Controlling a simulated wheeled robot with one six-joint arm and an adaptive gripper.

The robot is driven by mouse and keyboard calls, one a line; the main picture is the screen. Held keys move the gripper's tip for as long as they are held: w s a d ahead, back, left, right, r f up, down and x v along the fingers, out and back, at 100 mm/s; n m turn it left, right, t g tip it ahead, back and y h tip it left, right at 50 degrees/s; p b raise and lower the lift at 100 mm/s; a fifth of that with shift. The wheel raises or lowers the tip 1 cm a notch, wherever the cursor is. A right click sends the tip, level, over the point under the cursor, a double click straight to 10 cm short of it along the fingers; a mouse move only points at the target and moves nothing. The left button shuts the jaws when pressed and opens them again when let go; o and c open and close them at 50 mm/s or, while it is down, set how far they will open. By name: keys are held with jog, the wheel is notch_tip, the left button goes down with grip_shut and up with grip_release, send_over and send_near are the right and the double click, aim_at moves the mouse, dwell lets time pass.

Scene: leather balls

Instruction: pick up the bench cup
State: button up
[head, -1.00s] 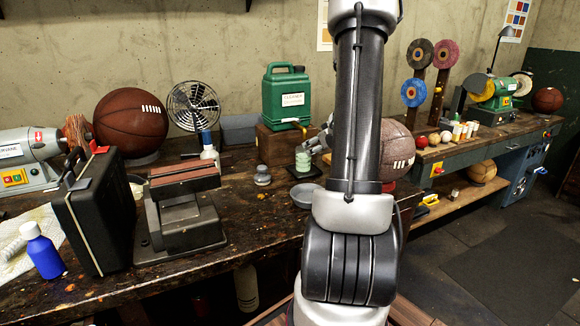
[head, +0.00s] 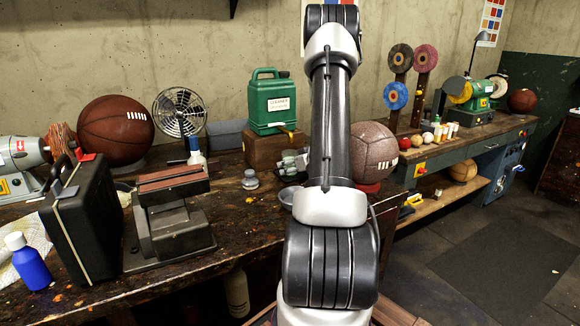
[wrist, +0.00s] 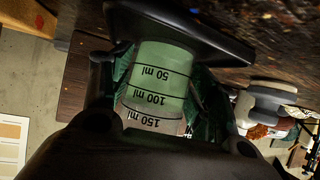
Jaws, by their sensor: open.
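The bench cup (wrist: 162,85) is a pale green, translucent measuring cup with black ml marks. It appears upside down in the wrist view, its base against a black pad (wrist: 190,32). In the head view the cup (head: 289,157) stands at the back of the workbench, partly hidden by my arm. My gripper (wrist: 158,92) is open, with dark fingers on the left and right of the cup. The cup lies between them; I cannot tell whether either finger touches it. In the head view my gripper is mostly hidden behind my arm.
A wooden box (head: 262,148) with a green canister (head: 272,103) stands just behind the cup. A small grey weight (head: 250,180) and a grey dish (head: 288,194) are close in front. A basketball (head: 373,152) stands to the right, beyond my arm.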

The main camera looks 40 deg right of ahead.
jog(key=shift+w+f, duration=0.15)
jog(key=shift+w, duration=0.2)
jog(key=c, duration=0.9)
jog(key=shift+r, duration=0.2)
